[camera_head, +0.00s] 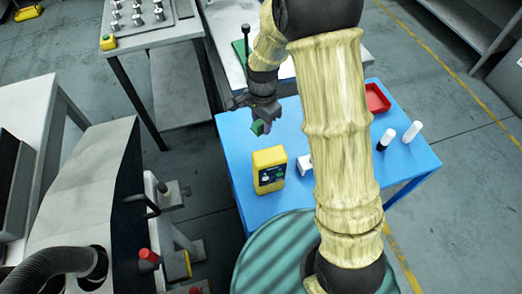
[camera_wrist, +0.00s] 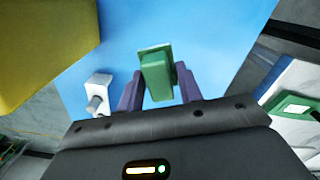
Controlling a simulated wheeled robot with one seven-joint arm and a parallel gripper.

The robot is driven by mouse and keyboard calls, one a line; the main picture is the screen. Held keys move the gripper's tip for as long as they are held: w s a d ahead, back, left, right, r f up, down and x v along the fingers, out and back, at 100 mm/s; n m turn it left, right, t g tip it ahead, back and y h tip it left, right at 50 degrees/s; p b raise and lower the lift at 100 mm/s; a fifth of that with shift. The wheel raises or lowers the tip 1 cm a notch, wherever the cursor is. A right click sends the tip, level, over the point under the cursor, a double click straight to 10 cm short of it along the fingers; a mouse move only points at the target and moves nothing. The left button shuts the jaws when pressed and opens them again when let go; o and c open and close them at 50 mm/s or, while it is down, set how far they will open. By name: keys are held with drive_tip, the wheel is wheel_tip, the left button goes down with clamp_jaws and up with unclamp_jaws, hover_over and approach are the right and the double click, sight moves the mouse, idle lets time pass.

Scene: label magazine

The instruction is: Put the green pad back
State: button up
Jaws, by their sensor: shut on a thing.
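The green pad (camera_head: 258,127) is a small green block held above the blue table, towards its far left part. In the wrist view the green pad (camera_wrist: 155,74) sits between the two purple fingers of my gripper (camera_wrist: 158,90), which is shut on it. In the head view my gripper (camera_head: 262,119) is dark and partly hides the pad. The pad's underside and its clearance above the table are hard to tell.
A yellow box (camera_head: 269,170) stands on the blue table (camera_head: 231,131), near a white piece (camera_head: 304,166) partly behind my arm. A red tray (camera_head: 377,98) and two small cylinders (camera_head: 399,136) are at right. A white table with a green piece (camera_head: 239,49) stands behind.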

sight(262, 134)
drive_tip(key=shift+d, duration=0.15)
drive_tip(key=shift+s+f, duration=0.1)
drive_tip(key=shift+f, duration=0.05)
drive_tip(key=f, duration=0.5)
drive_tip(key=shift+s+a+p, duration=0.15)
drive_tip(key=shift+a+p, duration=0.1)
drive_tip(key=shift+p, duration=0.15)
drive_tip(key=shift+d+f, duration=0.1)
drive_tip(key=shift+f, duration=0.1)
drive_tip(key=shift+f, duration=0.25)
drive_tip(key=shift+f+p, duration=0.35)
drive_tip(key=shift+f, duration=1.5)
